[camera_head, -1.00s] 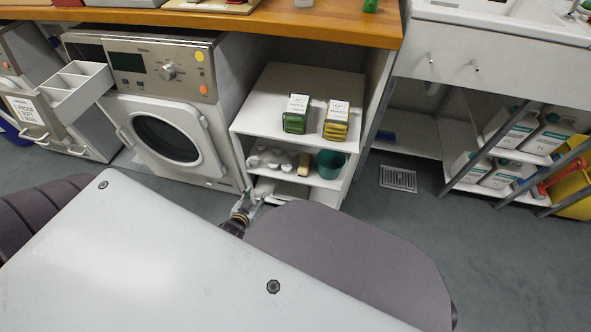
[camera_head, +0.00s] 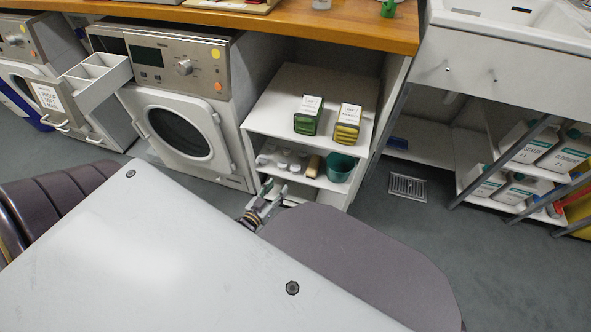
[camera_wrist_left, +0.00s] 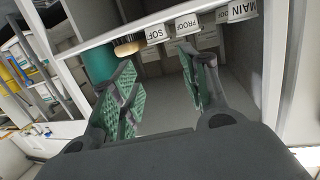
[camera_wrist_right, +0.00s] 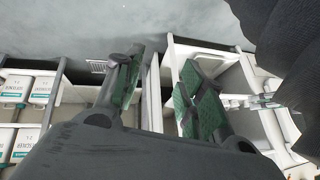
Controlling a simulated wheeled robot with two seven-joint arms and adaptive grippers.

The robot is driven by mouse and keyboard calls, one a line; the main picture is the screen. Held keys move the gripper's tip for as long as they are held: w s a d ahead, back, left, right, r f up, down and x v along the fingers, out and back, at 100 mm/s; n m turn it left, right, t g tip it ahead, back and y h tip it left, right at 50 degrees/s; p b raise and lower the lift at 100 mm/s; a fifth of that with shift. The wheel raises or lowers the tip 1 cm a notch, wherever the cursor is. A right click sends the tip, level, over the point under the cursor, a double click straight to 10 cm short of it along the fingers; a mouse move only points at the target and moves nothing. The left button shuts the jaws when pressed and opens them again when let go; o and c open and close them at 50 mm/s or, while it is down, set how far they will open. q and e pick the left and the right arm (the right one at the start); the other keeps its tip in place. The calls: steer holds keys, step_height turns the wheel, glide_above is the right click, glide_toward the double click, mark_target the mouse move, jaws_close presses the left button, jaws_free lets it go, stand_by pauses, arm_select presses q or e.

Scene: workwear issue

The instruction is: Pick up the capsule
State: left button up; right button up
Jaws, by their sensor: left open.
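Several small white capsules (camera_head: 282,162) stand on the middle shelf of the open cabinet in the head view. In the left wrist view three show labels reading SOF, cut off (camera_wrist_left: 155,35), PROOF (camera_wrist_left: 187,24) and MAIN (camera_wrist_left: 241,10). The task does not say which capsule is meant. My left gripper (camera_head: 270,192) is open and empty, low in front of the cabinet; its fingers (camera_wrist_left: 160,68) show just below the capsules' shelf edge in its wrist view, apart from the capsules. My right gripper (camera_wrist_right: 158,75) is open and empty in its own wrist view; it is hidden in the head view.
A teal cup (camera_head: 341,168) and a wooden-topped item (camera_head: 314,166) share the shelf. A washer (camera_head: 178,128) stands left of the cabinet. A bottle rack (camera_head: 520,170) stands right. Grey floor lies between.

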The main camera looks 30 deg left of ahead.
arm_select(q)
steer(key=b, duration=0.3)
glide_toward(294, 169)
steer(key=w, duration=0.4)
steer(key=shift+w+a, duration=0.15)
steer(key=shift+w, duration=0.2)
arm_select(e)
steer(key=shift+t+y, duration=0.4)
steer(key=shift+t, duration=0.1)
steer(key=shift+w+a+f, duration=0.1)
steer(key=shift+a+f, duration=0.1)
steer(key=shift+f, duration=0.95)
steer(key=shift+a+f, duration=0.2)
steer(key=shift+f, duration=0.9)
arm_select(q)
steer(key=shift+w, duration=0.1)
arm_select(e)
steer(key=shift+f, duration=0.1)
